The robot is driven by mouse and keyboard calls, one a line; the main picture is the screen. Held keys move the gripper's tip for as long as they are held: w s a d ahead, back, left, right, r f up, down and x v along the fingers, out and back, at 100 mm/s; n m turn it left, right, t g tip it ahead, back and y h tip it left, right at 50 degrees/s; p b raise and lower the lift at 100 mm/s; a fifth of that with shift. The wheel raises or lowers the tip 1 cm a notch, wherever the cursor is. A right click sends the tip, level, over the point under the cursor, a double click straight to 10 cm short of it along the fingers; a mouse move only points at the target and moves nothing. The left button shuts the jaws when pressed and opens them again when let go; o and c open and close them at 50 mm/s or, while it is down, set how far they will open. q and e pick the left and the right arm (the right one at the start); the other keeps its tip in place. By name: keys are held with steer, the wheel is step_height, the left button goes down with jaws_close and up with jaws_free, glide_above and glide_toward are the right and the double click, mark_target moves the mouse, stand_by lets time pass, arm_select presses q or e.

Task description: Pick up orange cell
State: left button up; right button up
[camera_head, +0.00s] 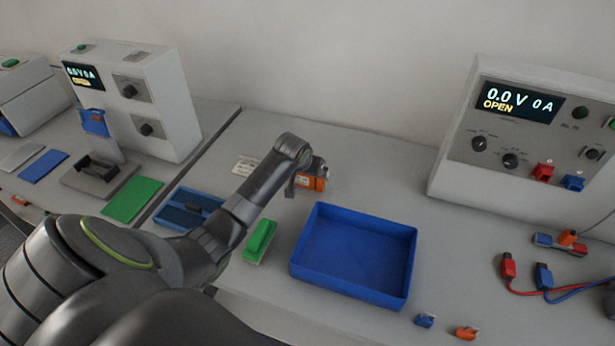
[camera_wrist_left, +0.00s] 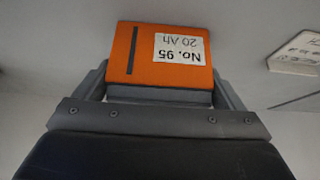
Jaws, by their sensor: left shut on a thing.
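The orange cell (camera_wrist_left: 160,60) fills the top middle of the left wrist view, with a white label reading "No. 95, 20 Ah" upside down and a dark stripe. My left gripper (camera_wrist_left: 165,88) is shut on it, with a finger on each side. In the head view the cell (camera_head: 314,183) shows at the end of my left arm, behind the blue tray, partly hidden by the gripper (camera_head: 308,172). I cannot tell whether the cell touches the table. My right gripper is in neither view.
An empty blue tray (camera_head: 354,290) stands in front of the cell, with a green-topped block (camera_head: 261,238) to its left. A white label card (camera_head: 246,165) lies left of the cell. A cycler (camera_head: 525,140) reading 0.0 V, OPEN, stands right; red and blue leads (camera_head: 525,291) lie before it.

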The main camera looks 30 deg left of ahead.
arm_select(q)
steer(key=shift+r, duration=0.15)
step_height(320, 180, up, 9)
steer(key=shift+w+r+b, duration=0.1)
steer(key=shift+b, duration=0.8)
steer(key=shift+r, duration=0.35)
